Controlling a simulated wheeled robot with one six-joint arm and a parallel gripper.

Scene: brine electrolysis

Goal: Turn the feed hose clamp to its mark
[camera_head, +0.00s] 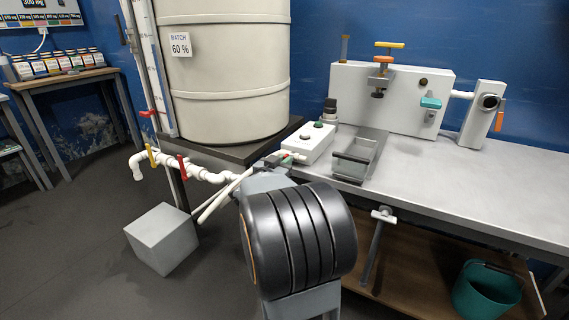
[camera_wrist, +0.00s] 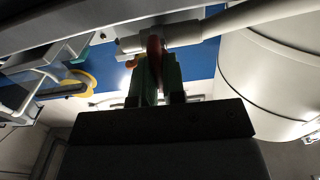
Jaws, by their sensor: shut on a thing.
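The feed hose clamp appears to be the small red piece (camera_wrist: 154,48) on a white pipe fitting in the wrist view. My gripper (camera_wrist: 155,78) has its two fingers closed around this red piece, one on each side. A small part of the red piece (camera_head: 287,156) also shows in the head view, by the white button box. There my gripper (camera_head: 276,160) is partly hidden behind my own dark arm. I cannot make out a mark for the clamp in either view.
A white button box (camera_head: 308,143) and a grey metal tray (camera_head: 351,168) stand close by on the bench (camera_head: 450,185). The large cream tank (camera_head: 225,95) is behind on the left. White pipes with red and yellow handles (camera_head: 182,168) run below it. A grey block (camera_head: 162,240) is on the floor.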

